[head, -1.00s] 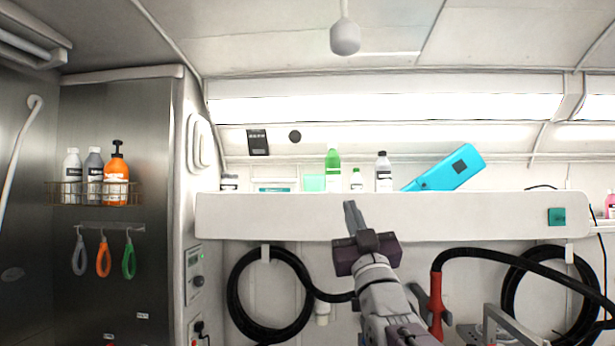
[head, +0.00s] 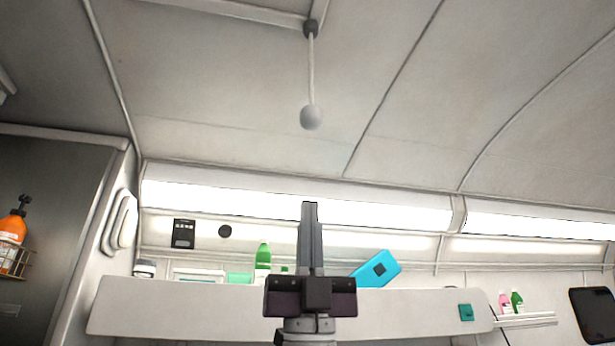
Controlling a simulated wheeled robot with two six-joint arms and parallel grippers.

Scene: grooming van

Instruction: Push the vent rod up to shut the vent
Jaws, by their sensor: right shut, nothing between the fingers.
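My left gripper is not in view.
A rack with an orange bottle (head: 12,235) is at left. The space around the knob is clear.

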